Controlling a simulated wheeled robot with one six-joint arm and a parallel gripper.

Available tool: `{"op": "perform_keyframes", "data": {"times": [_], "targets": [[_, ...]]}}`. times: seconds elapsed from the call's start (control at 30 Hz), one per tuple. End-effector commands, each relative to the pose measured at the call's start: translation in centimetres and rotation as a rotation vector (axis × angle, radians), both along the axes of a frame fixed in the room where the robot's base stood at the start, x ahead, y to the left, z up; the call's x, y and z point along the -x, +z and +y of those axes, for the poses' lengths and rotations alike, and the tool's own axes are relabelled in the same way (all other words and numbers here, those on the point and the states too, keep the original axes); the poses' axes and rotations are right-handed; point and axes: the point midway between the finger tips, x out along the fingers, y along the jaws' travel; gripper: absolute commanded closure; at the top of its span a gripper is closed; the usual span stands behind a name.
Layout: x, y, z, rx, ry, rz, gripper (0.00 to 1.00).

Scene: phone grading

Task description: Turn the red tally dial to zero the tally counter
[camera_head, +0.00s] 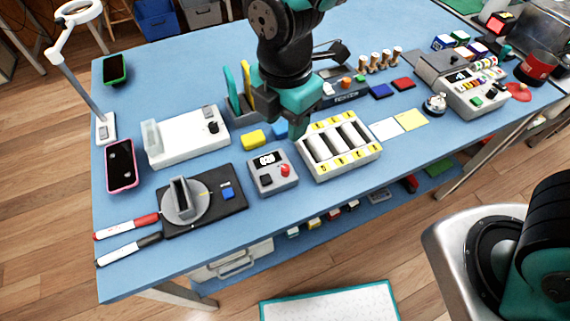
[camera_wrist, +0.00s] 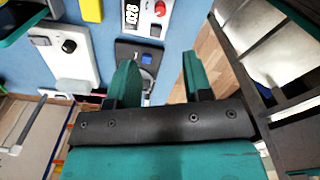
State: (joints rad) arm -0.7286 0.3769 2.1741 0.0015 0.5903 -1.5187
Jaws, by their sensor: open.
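The tally counter (camera_head: 272,170) is a grey box near the front middle of the blue table, with a lit display whose digits I cannot read surely. Its red tally dial (camera_head: 285,170) sits on the right of its top face, beside a black square. In the wrist view the counter (camera_wrist: 143,28) is at the top edge, with the red dial (camera_wrist: 160,8) partly in sight. My gripper (camera_wrist: 160,62) is open and empty, its two teal fingers apart, not touching the dial. In the head view my arm hangs above the table behind the counter; its fingertips are not clear there.
A slotted tray (camera_head: 340,164) stands close right of the counter. A turntable on a black base (camera_head: 235,207) with a blue button (camera_head: 227,191) is at its left. A yellow block (camera_head: 253,140) lies behind. The table's front edge is near.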

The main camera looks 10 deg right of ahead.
Motion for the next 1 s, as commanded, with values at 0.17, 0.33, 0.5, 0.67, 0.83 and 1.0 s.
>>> {"op": "perform_keyframes", "data": {"times": [0.17, 0.33, 0.5, 0.67, 0.83, 1.0], "targets": [[0.1, -4.3, -0.1, 0.006, -0.001, 0.007, 0.54], [0.1, -8.2, -0.1, 0.004, -0.002, 0.006, 0.54], [0.1, -11.4, -0.1, 0.002, -0.002, 0.005, 0.54], [0.1, -13.2, -0.1, 0.001, -0.003, 0.003, 0.54], [0.0, -13.9, 0.0, 0.0, -0.003, 0.001, 0.54], [0.0, -13.9, 0.0, -0.001, -0.003, 0.001, 0.54]]}}
